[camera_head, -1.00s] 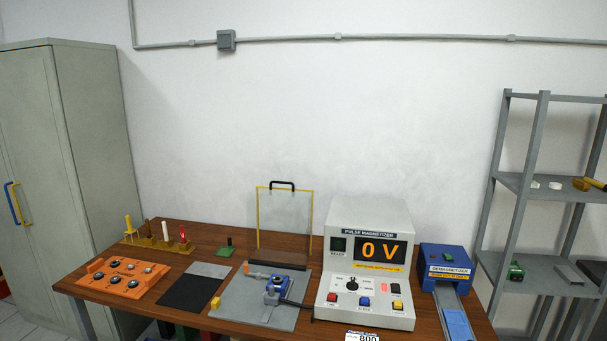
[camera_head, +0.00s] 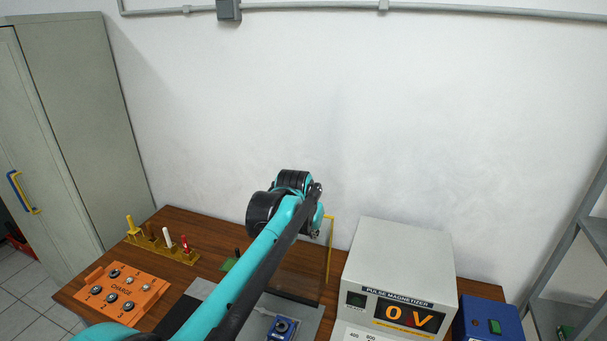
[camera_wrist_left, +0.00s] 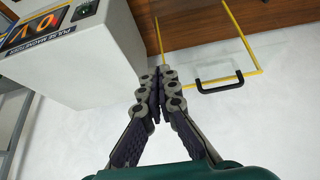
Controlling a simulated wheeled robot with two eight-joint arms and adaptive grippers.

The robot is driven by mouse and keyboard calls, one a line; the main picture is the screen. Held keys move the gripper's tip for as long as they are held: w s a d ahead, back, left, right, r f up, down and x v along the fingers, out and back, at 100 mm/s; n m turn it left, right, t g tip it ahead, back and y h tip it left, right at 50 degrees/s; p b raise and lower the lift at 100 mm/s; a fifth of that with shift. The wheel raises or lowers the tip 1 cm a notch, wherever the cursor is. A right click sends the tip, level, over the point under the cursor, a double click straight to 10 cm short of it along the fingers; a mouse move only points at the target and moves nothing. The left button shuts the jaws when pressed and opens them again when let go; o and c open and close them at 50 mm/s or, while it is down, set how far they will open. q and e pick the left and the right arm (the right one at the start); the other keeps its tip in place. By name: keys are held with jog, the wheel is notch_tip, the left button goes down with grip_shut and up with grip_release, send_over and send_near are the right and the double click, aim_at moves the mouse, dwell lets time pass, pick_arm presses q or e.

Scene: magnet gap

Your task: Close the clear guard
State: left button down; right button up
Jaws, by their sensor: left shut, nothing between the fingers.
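The clear guard stands upright at the back of the table, mostly hidden behind my left arm in the head view; its yellow edge (camera_head: 330,250) shows to the right of the wrist. In the left wrist view the guard's yellow frame (camera_wrist_left: 243,38) and its black handle (camera_wrist_left: 220,82) show clearly, the picture being upside down. My left gripper (camera_wrist_left: 160,84) is shut and empty, with its fingertips beside the handle in that picture and apart from it. In the head view my arm hides most of the fingers. My right gripper is not in view.
The pulse magnetizer (camera_head: 398,285), reading 0 V, stands close to the right of the guard. A blue fixture (camera_head: 282,327) sits on the grey plate in front. An orange charge tray (camera_head: 122,292) and a yellow rack (camera_head: 160,243) are at left. A blue demagnetizer (camera_head: 488,318) is at right.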

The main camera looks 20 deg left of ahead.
pick_arm(q)
jog(key=w+a+r+g+p, duration=0.1)
jog(key=w+a+r+p, duration=0.2)
jog(key=w+a+p, duration=0.5)
jog(key=w+a+r+p, duration=0.3)
jog(key=w+p, duration=0.3)
jog(key=w, duration=0.4)
jog(key=f, duration=0.5)
jog(key=f+p, duration=0.1)
jog(key=f, duration=0.3)
jog(key=shift+w+f, duration=0.2)
jog(key=shift+f, duration=0.15)
jog(key=shift+s, duration=0.25)
jog(key=shift+f, duration=0.15)
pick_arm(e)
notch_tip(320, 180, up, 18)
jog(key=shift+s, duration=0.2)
pick_arm(q)
jog(key=shift+s, duration=0.1)
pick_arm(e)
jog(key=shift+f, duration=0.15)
